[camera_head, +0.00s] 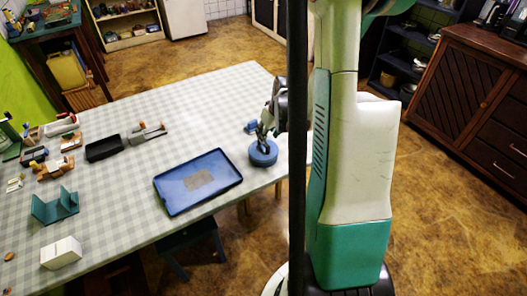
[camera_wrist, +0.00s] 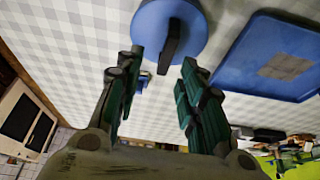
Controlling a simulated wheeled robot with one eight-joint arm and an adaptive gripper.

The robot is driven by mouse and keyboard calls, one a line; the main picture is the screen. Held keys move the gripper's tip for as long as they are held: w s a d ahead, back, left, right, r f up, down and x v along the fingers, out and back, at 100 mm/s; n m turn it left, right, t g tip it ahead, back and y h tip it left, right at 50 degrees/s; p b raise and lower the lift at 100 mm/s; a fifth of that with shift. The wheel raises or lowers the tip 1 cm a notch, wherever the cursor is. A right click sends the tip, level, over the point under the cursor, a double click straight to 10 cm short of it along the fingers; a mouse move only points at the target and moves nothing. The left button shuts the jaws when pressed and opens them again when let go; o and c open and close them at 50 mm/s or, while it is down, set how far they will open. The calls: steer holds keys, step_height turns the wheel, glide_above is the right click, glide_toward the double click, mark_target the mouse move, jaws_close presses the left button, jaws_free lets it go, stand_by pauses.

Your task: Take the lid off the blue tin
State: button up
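The blue tin (camera_head: 263,154) is round and stands on the checked table near its right edge. In the wrist view its round blue lid (camera_wrist: 150,28) fills the top middle, with a dark upright handle (camera_wrist: 171,45) on it. My gripper (camera_head: 265,132) is above the tin, pointing down. In the wrist view my gripper (camera_wrist: 162,62) is open, its two green fingers apart with nothing held. The handle's end shows between the fingertips, but I cannot tell whether they are level with it. The tin's sides are mostly hidden in the wrist view.
A blue tray (camera_head: 228,164) lies left of the tin. A small blue object (camera_head: 251,127) is just behind the tin; it also shows between my fingers in the wrist view (camera_wrist: 143,80). A dark box (camera_head: 104,148) and several small items stand farther left on the table.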

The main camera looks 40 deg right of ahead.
mark_target(266, 152)
steer(key=shift+a+b+x, duration=0.2)
steer(key=shift+b+x, duration=0.55)
steer(key=shift+x, duration=0.75)
steer(key=shift+a+b+x, duration=0.2)
steer(key=shift+b+x, duration=0.5)
steer(key=shift+x, duration=0.85)
steer(key=shift+s, duration=0.15)
jaws_close()
